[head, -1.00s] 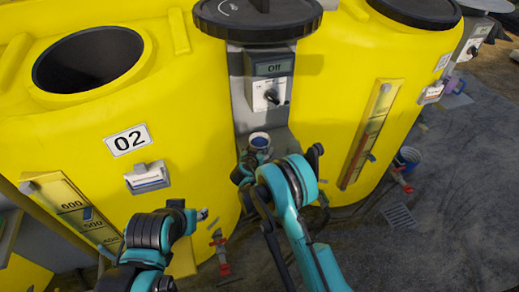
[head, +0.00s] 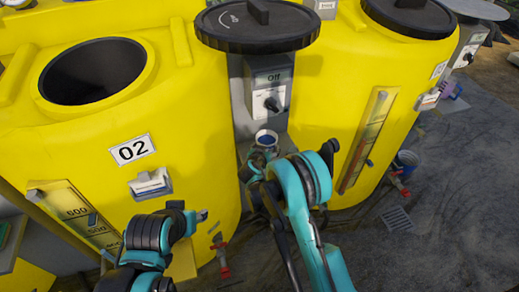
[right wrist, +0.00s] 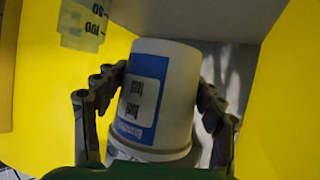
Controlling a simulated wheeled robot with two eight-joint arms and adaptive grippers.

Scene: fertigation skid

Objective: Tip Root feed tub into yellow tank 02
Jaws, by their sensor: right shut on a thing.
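Yellow tank 02 (head: 185,110) stands at the left in the head view, its round top opening (head: 92,71) uncovered and dark inside.
A black lid (head: 258,27) lies atop the grey post, above a control box (head: 268,90) reading Off. A second yellow tank (head: 345,75) with a closed black lid (head: 410,14) stands right. A label holder (head: 150,183) juts from tank 02. Floor at right is mostly clear.

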